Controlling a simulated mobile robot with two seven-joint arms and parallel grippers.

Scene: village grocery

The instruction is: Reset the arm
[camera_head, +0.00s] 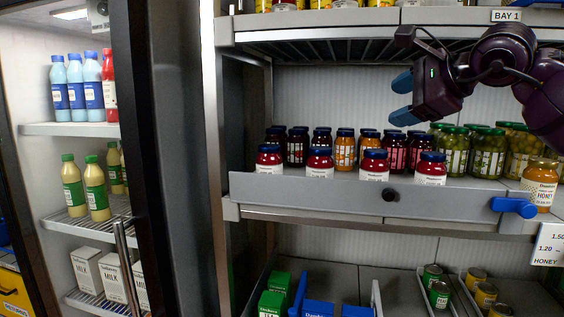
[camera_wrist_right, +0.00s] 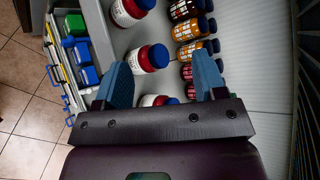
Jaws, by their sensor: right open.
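My right arm (camera_head: 500,60) comes in from the upper right of the head view, dark purple. Its gripper (camera_head: 402,100) has blue fingers that stand apart with nothing between them, in front of the jar shelf and above the front row of red jars. In the right wrist view the same gripper (camera_wrist_right: 162,78) is open. A red jar with a blue lid (camera_wrist_right: 148,58) shows beyond and between the fingers. Another jar (camera_wrist_right: 158,100) is partly hidden by the gripper. I see no left gripper in either view.
Red jars with blue lids (camera_head: 320,163) line the shelf front (camera_head: 330,190). Green jars (camera_head: 488,155) and a honey jar (camera_head: 540,185) stand at right. A blue clip (camera_head: 513,207) sticks out from the edge. A fridge with bottles (camera_head: 72,186) and milk cartons (camera_head: 90,272) is at left.

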